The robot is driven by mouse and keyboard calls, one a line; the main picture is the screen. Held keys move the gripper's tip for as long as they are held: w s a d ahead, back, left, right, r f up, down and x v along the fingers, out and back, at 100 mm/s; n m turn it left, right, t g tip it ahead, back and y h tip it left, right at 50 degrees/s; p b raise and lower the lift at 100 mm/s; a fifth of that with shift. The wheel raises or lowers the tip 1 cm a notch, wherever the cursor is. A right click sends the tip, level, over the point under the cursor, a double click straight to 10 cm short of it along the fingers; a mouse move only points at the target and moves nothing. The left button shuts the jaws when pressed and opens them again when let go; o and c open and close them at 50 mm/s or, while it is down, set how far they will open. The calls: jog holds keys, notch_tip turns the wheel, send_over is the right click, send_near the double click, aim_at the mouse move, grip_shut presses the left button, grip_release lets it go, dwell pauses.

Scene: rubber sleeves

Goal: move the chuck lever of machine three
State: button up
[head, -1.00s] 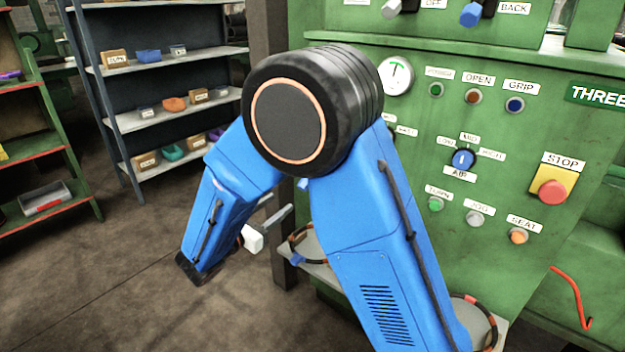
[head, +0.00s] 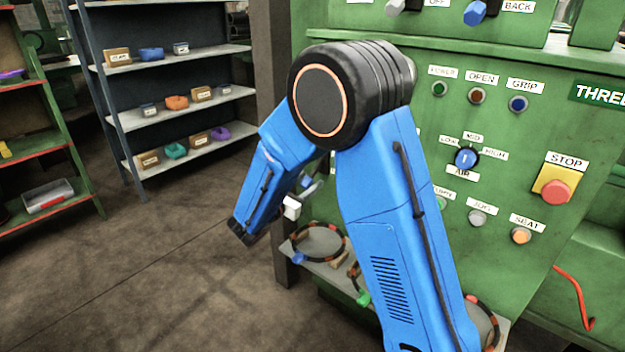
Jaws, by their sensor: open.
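Machine three is the green cabinet with the sign THREE (head: 601,92) at the right. Two levers show at its top edge: one with a grey-white knob (head: 396,6) near a label OFF, and one with a blue knob (head: 475,12) near a label BACK. Their upper parts are cut off, and I cannot tell which is the chuck lever. My blue arm stands in front of the panel. My gripper (head: 294,206) is mostly hidden behind the forearm; a pale, white-tipped part shows below the levers and left of the panel, touching nothing that I can see.
The panel holds several buttons, a blue AIR selector (head: 466,158) and a red STOP button (head: 555,191). A red bent rod (head: 580,297) sticks out lower right. A low ledge (head: 327,274) carries banded rings with coloured tags. Shelves (head: 185,115) stand left; the floor between is clear.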

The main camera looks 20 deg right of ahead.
jog(key=shift+x, duration=1.4)
grip_shut()
jog(key=shift+r, duration=0.15)
jog(key=shift+s+a+r+g+y, duration=0.2)
jog(key=shift+r+g+y, duration=0.1)
jog(key=shift+g+y, duration=0.25)
jog(key=shift+s+a+r+g+y, duration=0.1)
jog(key=shift+a+r+g+y, duration=0.1)
jog(key=shift+r+g+y, duration=0.35)
jog(key=g+y, duration=0.1)
jog(key=r+g+y, duration=0.1)
jog(key=shift+s+a+r+y, duration=0.2)
jog(key=shift+a+y, duration=0.05)
jog(key=shift+y, duration=0.15)
jog(key=shift+r+g+y, duration=0.7)
jog(key=shift+g+y, duration=0.15)
jog(key=shift+y, duration=0.25)
jog(key=shift+r+g+y, duration=0.75)
jog(key=shift+g+y, duration=0.1)
jog(key=shift+y, duration=0.25)
jog(key=shift+r, duration=0.1)
